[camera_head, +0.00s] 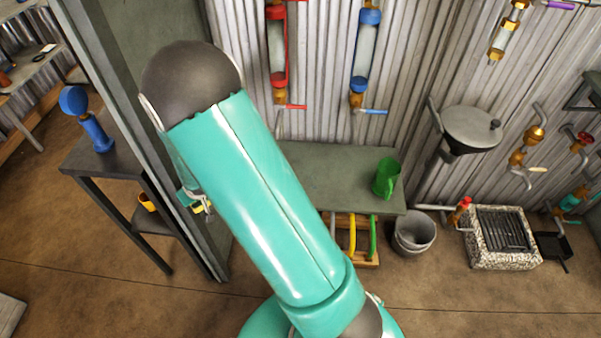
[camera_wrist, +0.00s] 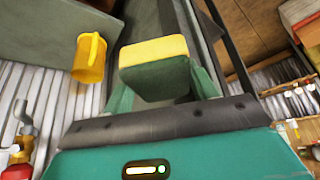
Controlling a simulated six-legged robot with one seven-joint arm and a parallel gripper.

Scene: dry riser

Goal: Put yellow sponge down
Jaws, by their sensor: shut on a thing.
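The sponge (camera_wrist: 153,52), yellow on one face and dark green on the other, sits between the two teal fingers of my gripper (camera_wrist: 158,84) in the wrist view. My gripper is shut on it. In the head view my gripper (camera_head: 193,200) shows only partly at the left edge of my arm, with a small yellow bit of the sponge (camera_head: 197,208) beside it. My arm hides the rest. I cannot tell what surface lies directly under the sponge.
A grey bench (camera_head: 330,172) holds a green mug (camera_head: 386,178). A dark side table (camera_head: 118,160) bears a blue object (camera_head: 92,125), with a yellow cup (camera_head: 147,202) on its lower shelf. A metal post (camera_head: 130,130) stands between them. A bucket (camera_head: 414,232) and grill (camera_head: 500,235) stand right.

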